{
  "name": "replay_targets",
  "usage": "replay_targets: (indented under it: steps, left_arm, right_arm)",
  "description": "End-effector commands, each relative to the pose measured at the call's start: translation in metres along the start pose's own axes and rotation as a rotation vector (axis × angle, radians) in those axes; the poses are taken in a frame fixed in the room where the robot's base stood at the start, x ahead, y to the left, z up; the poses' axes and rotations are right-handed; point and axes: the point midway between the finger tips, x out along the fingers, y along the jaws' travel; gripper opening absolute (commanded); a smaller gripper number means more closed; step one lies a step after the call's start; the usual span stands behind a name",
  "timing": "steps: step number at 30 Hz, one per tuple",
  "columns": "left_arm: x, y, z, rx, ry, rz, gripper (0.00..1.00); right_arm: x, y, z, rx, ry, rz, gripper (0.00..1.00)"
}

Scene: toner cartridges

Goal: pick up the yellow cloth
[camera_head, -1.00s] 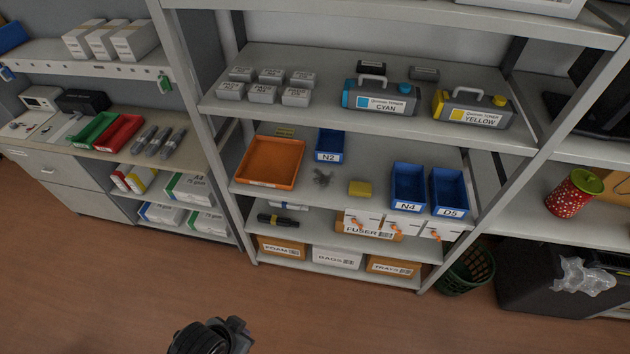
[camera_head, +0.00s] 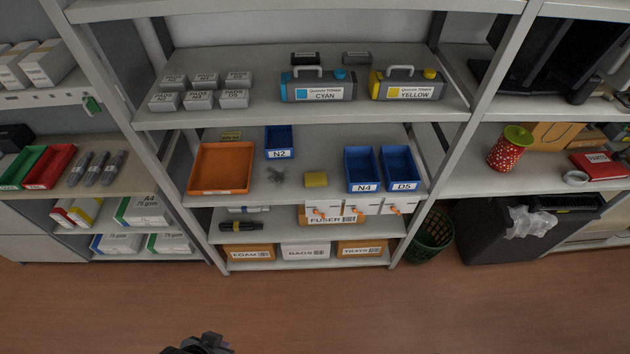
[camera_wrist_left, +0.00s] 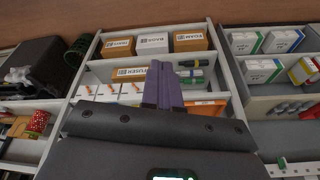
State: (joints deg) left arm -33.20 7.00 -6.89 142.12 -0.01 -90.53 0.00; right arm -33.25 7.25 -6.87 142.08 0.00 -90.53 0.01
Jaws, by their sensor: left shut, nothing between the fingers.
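The yellow cloth (camera_head: 316,179) looks like a small flat yellow block. My left gripper, with purple fingers (camera_wrist_left: 162,68), is shut and empty in the left wrist view, well away from the cloth. A dark part of my arm (camera_head: 205,344) shows at the bottom edge of the head view. I cannot make out the cloth in the left wrist view. My right gripper is not in view.
An orange tray (camera_head: 221,191) and blue N2 bin (camera_head: 279,142) stand left of the cloth, the blue D5 bin (camera_head: 400,169) to the right. Cyan (camera_head: 318,84) and yellow (camera_head: 408,84) toner cartridges stand on the shelf above. The floor (camera_head: 300,305) in front is clear.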

Motion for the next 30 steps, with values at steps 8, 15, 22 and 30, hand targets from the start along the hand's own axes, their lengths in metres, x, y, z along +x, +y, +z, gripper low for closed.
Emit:
replay_targets:
  steps: [8,15,22,30]
  left_arm:
    - [0.0001,-0.0006,0.0005,0.002,-0.001,-0.002,0.08]
    - [0.0001,-0.0005,0.0005,0.002,-0.001,-0.002,0.44]
    - [0.0001,0.0005,0.0003,-0.002,-0.001,0.002,0.8]
    - [0.0001,0.0017,0.0,-0.007,0.0,0.006,0.99]
  right_arm:
    - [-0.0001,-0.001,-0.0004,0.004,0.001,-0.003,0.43]
    - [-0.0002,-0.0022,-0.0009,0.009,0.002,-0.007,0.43]
    - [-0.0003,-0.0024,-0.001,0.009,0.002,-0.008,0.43]
    - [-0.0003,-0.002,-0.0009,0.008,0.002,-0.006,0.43]
